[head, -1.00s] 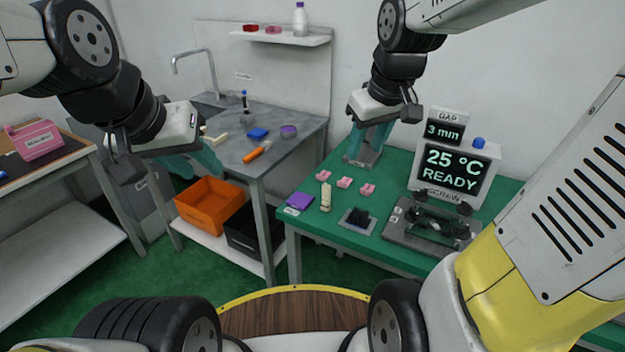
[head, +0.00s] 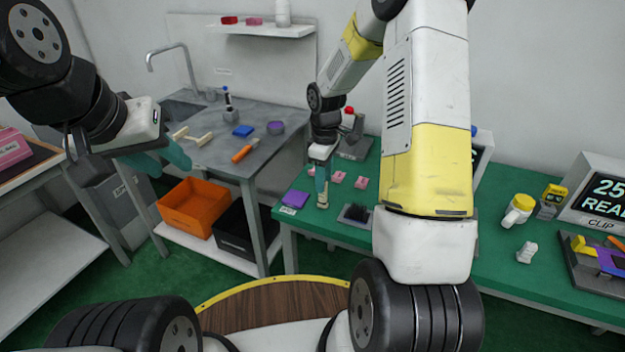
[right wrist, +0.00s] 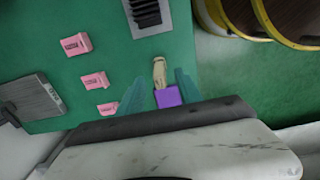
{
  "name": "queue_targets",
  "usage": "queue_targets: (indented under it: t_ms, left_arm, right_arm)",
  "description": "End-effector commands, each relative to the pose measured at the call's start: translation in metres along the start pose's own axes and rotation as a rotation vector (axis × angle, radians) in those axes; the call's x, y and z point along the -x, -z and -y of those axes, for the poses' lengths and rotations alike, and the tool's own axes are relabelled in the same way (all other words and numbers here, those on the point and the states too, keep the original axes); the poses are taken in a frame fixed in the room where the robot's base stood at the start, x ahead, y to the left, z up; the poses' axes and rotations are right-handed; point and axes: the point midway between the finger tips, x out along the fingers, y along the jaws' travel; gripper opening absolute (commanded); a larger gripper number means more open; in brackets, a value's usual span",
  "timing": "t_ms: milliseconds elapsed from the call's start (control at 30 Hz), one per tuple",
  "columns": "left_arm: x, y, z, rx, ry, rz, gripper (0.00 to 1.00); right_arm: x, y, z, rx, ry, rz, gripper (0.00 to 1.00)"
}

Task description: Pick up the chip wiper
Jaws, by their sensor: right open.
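A small beige upright piece (head: 322,200), which I take to be the chip wiper, stands near the front left of the green table. No readable label confirms this. My right gripper (head: 322,183) is open, pointing down just above it. In the right wrist view the beige piece (right wrist: 160,72) shows between the two teal fingers of the right gripper (right wrist: 158,92), not gripped. A purple flat piece (head: 294,199) lies left of it and also shows between the fingers in the wrist view (right wrist: 168,97). My left gripper (head: 168,160) appears open and empty, in front of the grey sink bench.
Pink blocks (head: 337,177) lie behind the beige piece, and a black bristled block (head: 355,213) is to its right. An orange crate (head: 194,207) stands under the grey bench.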

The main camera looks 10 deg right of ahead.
Motion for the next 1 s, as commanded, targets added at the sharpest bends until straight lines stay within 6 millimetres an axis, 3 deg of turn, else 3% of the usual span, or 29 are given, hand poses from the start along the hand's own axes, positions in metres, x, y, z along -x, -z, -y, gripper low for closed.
queue_targets:
  t_ms: [300,600,833,1000]
  left_arm:
    - [0.000,0.000,0.000,0.000,0.000,0.000,0.36]
    - [0.000,0.000,0.000,0.000,0.000,0.000,0.36]
    - [0.000,0.000,0.000,0.000,0.000,0.000,0.36]
    - [0.000,0.000,0.000,0.000,0.000,0.000,0.36]
  right_arm:
    - [-0.044,0.001,0.000,-0.001,0.001,0.001,0.42]
    - [-0.050,0.001,-0.001,-0.001,-0.001,0.000,0.42]
    - [-0.050,0.001,-0.001,-0.001,-0.001,0.000,0.00]
    - [-0.049,0.001,-0.001,-0.001,-0.001,0.000,0.00]
